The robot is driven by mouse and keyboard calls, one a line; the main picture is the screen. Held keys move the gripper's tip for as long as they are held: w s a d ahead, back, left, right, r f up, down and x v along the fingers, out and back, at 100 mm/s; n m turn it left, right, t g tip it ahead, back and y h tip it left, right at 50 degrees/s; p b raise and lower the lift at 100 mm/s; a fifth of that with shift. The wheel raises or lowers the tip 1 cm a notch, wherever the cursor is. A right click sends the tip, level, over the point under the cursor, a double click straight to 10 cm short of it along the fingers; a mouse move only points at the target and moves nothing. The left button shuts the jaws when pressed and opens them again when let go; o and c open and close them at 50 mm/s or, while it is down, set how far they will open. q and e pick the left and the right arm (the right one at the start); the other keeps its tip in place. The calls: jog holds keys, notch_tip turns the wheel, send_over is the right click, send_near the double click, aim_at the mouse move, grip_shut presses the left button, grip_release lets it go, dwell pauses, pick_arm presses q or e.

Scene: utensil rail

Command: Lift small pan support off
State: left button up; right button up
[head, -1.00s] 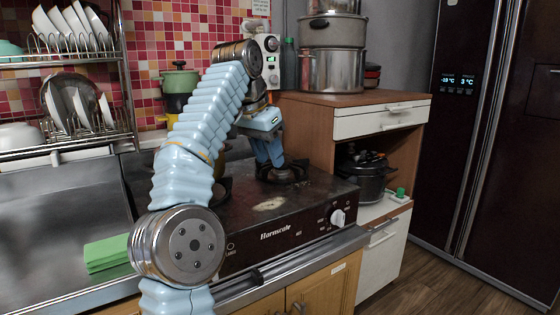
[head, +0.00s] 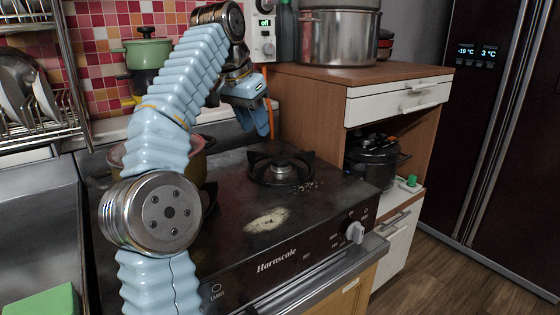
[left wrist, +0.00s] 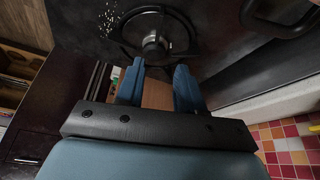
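The small pan support (head: 257,175) is a black ring with prongs. It sits around the silver burner (head: 282,170) at the right of the black stove top. It also shows in the left wrist view (left wrist: 191,38), just past my fingertips. My left gripper (head: 257,131) is raised above and behind the support, with its blue fingers pointing down. In the left wrist view my left gripper (left wrist: 159,67) has its fingers apart, with nothing held between them. My right gripper is not in view.
A large pot (head: 204,146) stands on the stove's left side, partly behind my left arm. White crumbs (head: 305,186) lie beside the burner. A wooden cabinet (head: 310,110) bounds the stove on the right.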

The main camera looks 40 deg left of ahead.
aim_at(268, 163)
pick_arm(q)
jog(key=x, duration=0.6)
jog(key=shift+f, duration=0.35)
jog(key=x, duration=0.5)
jog(key=shift+s+d+f, duration=0.2)
jog(key=shift+d+f, duration=0.05)
jog(key=shift+d, duration=0.05)
grip_shut()
